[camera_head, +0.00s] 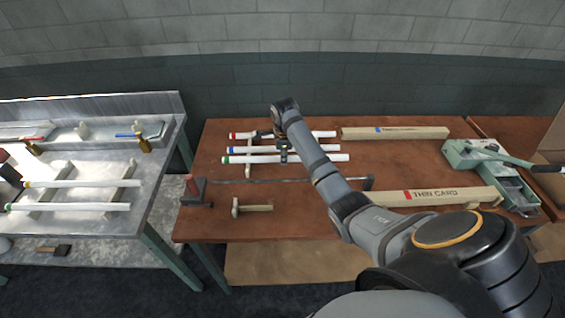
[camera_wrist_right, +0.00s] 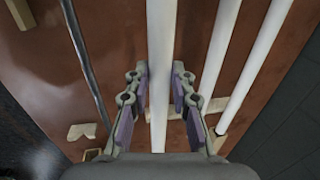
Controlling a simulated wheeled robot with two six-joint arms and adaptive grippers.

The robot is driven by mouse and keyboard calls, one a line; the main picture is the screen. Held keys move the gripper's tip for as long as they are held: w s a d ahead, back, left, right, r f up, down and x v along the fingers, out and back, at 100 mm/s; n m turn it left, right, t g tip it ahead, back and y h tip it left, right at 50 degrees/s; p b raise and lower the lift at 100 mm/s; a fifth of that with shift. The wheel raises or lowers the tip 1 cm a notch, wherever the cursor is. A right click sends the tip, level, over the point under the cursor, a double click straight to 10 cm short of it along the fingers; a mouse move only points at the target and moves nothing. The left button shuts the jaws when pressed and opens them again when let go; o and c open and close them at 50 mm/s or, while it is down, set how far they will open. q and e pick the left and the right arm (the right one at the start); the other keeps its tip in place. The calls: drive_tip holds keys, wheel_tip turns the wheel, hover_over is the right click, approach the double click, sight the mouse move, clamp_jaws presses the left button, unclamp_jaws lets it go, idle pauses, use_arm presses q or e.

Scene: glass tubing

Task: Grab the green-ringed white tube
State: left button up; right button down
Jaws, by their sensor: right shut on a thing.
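The green-ringed white tube (camera_head: 320,158) lies on the brown wooden table, nearest of a row of three tubes, its green ring at the left end. My right gripper (camera_head: 283,153) is over the middle of this tube, pointing down. In the right wrist view the tube (camera_wrist_right: 160,60) runs between the two fingers of my right gripper (camera_wrist_right: 158,90), which is shut on it; its ring is not seen there. My left gripper is not in view.
Blue-ringed (camera_head: 240,149) and red-ringed (camera_head: 323,134) tubes lie behind it on wooden supports. Another green-marked tube (camera_head: 80,207) lies on the left metal bench. Long cartons (camera_head: 395,132) and a green tool (camera_head: 490,165) are right.

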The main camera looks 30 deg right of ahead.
drive_tip(key=s+a+r+p, duration=0.2)
drive_tip(key=s+r, duration=0.6)
drive_tip(key=s, duration=0.4)
drive_tip(key=shift+s+a+r, duration=0.15)
drive_tip(key=shift+a+r, duration=0.05)
drive_tip(key=shift+a, duration=0.4)
